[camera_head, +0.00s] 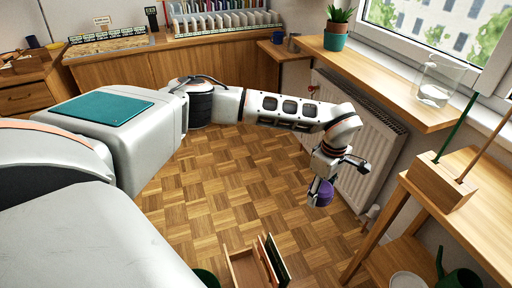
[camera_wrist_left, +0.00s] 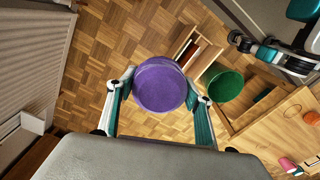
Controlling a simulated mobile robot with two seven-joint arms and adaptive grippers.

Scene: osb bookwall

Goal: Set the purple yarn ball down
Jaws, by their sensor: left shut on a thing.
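The purple yarn ball (camera_wrist_left: 160,87) is held between the two fingers of my left gripper (camera_wrist_left: 158,88) in the left wrist view. In the head view, the purple ball (camera_head: 324,195) shows at the end of my left arm, below the left gripper (camera_head: 318,186). The gripper is shut on it. The ball hangs in the air over the parquet floor, in front of the radiator. My right gripper cannot be made out in the head view.
A wooden box (camera_head: 252,266) with upright dividers stands on the floor below. A green round thing (camera_wrist_left: 219,85) is beside it. A white radiator (camera_head: 358,140) runs under the window shelf (camera_head: 384,76). A wooden table (camera_head: 470,190) with a wooden block stands at right. Parquet floor (camera_head: 230,190) is open at centre.

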